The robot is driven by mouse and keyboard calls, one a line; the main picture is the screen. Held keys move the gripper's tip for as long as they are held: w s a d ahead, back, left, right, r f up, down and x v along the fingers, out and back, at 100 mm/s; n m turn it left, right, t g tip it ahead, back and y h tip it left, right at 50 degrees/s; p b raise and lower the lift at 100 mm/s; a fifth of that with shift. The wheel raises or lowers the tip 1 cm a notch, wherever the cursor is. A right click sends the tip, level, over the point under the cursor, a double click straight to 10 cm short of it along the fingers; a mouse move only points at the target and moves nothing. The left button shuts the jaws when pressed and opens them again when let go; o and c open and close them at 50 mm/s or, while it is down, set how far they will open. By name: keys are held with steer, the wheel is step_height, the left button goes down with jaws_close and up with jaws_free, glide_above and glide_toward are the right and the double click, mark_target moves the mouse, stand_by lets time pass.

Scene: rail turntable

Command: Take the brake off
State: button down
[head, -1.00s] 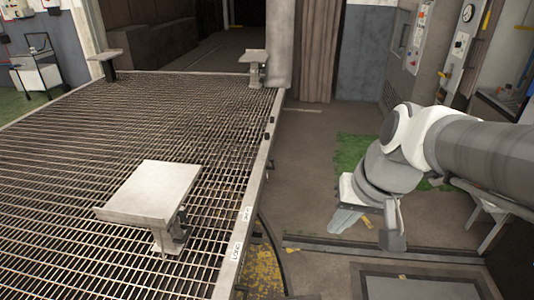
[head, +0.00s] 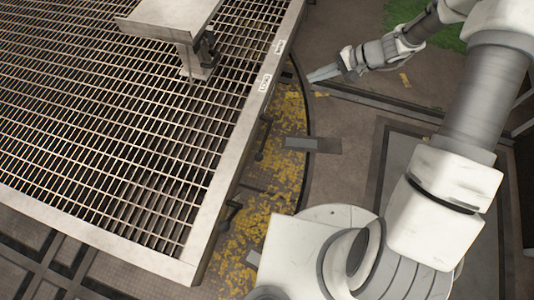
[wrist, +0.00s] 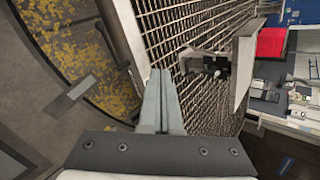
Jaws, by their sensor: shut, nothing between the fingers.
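The turntable deck (head: 205,215) is a metal grating with a pale steel edge. Two small white labels, one (head: 264,83) nearer and one (head: 280,46) farther, are on that edge; their lettering is unclear. Below them, dark lever-like fittings (head: 262,150) stick out from the deck's side. I cannot tell which part is the brake. My gripper (head: 313,78) is shut and empty, pointing left toward the deck edge beside the labels, apart from it. In the wrist view its closed fingers (wrist: 161,76) point at the grating, touching nothing visible.
A raised plate on a post (head: 170,15) stands on the deck. A yellow-worn strip (head: 285,115) runs beside the deck inside a dark curved rim. A flat grey bar (head: 300,144) crosses the rim, also in the wrist view (wrist: 82,88).

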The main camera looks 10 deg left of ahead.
step_height(320, 180, down, 27)
steer(key=a+m+t+y+b, duration=0.2)
steer(key=m+b, duration=0.3)
steer(key=m, duration=0.1)
steer(key=s+a+f+m+t+b, duration=0.1)
steer(key=s+f, duration=0.3)
steer(key=f, duration=0.6)
steer(key=s+a+f+m+t+b, duration=0.1)
steer(key=s+f+m, duration=0.3)
steer(key=f, duration=0.6)
steer(key=shift+s+h+b, duration=0.25)
steer(key=shift+h+b, duration=0.05)
steer(key=shift+b, duration=0.1)
steer(key=shift+a, duration=0.1)
steer(key=b+x, duration=0.5)
steer(key=x, duration=0.5)
steer(key=shift+s+a+r+p, duration=0.15)
steer(key=shift+s+a+r, duration=0.1)
steer(key=shift+r, duration=0.3)
steer(key=shift+s+a+r+p, duration=0.15)
steer(key=shift+s+r, duration=0.1)
steer(key=shift+r, duration=0.3)
steer(key=shift+s+a+r+p, duration=0.1)
steer(key=shift+s+a+r, duration=0.15)
steer(key=shift+r, duration=0.3)
